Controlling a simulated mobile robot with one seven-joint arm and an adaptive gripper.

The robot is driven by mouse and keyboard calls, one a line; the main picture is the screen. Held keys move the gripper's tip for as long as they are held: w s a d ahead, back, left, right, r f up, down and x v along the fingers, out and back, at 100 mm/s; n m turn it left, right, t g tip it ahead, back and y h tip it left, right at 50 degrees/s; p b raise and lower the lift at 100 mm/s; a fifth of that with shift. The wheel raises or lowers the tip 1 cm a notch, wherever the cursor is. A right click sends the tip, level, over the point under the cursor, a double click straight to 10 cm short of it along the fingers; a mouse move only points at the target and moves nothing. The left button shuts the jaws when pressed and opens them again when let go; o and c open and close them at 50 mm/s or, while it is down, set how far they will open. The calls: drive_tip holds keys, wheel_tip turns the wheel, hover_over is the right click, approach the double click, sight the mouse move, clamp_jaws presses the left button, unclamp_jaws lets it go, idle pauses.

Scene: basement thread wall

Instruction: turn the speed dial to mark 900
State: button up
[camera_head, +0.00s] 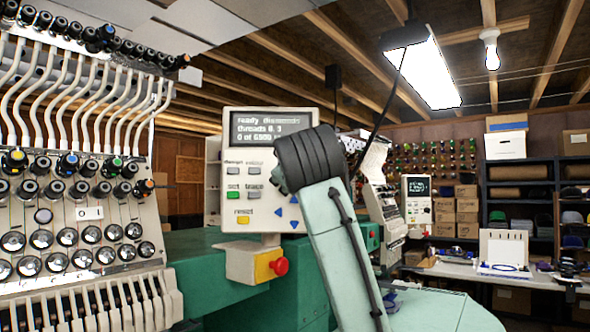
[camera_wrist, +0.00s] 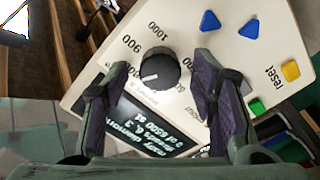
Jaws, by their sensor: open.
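The speed dial (camera_wrist: 158,68) is a round black knob on the cream control panel (camera_wrist: 245,75) in the wrist view. A white pointer line on it points to the lower left in that view, not at the printed 900 (camera_wrist: 131,43) at its upper left. A 1000 mark (camera_wrist: 158,31) is printed above it; other marks are partly hidden. My gripper (camera_wrist: 153,82) is open, with one finger to each side of the dial and no clear contact.
The panel has a display (camera_head: 268,131), green set button (camera_head: 233,195), yellow reset button (camera_head: 243,220) and blue arrow buttons (camera_head: 279,211). A red stop knob (camera_head: 279,267) on a yellow plate sits below it. Thread tubes and needle heads (camera_head: 85,190) stand at the left.

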drive_tip(key=c, duration=1.1)
drive_tip(key=shift+c, duration=0.2)
drive_tip(key=shift+a+m, duration=0.1)
drive_tip(key=shift+m, duration=0.2)
drive_tip(key=m, duration=1)
drive_tip(key=shift+b, duration=0.3)
drive_tip(key=o, duration=1.1)
drive_tip(key=shift+o, duration=0.2)
drive_tip(key=shift+d, duration=0.2)
